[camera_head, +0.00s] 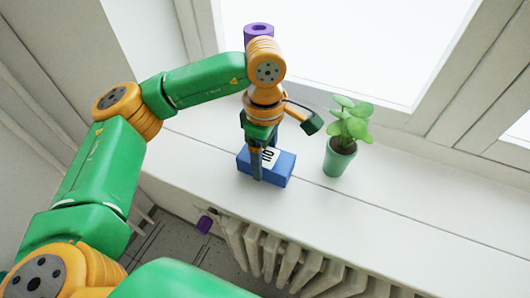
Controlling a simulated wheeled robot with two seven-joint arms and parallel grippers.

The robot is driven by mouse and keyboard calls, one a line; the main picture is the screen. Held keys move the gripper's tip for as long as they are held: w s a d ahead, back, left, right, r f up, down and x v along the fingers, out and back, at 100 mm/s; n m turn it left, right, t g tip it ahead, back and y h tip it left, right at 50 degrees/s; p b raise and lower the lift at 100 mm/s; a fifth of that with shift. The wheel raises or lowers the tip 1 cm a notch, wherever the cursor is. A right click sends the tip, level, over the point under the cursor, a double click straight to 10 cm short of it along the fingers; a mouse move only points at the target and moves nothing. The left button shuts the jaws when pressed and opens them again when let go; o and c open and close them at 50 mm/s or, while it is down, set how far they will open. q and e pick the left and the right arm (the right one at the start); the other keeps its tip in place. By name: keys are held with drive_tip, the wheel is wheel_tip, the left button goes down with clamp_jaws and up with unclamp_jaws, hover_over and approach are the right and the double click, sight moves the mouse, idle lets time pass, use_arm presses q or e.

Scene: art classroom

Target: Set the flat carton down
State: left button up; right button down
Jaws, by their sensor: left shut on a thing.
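The flat carton (275,173) is a small blue box with a white label bearing dark marks. It is at the white windowsill (390,215), left of a potted plant. My left gripper (262,165) comes down on the carton from above and is shut on it, with a dark finger across its near side. The carton's underside is hidden, so I cannot tell whether it touches the sill. My right gripper is not in view.
A small plant in a green pot (339,160) stands on the sill just right of the carton. The window frame (395,115) rises behind. A white radiator (290,262) is below the sill's front edge. The sill to the right of the pot is clear.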

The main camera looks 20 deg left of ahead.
use_arm(q)
drive_tip(key=shift+f, duration=0.4)
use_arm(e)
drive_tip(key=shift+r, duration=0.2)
use_arm(q)
drive_tip(key=shift+f, duration=0.1)
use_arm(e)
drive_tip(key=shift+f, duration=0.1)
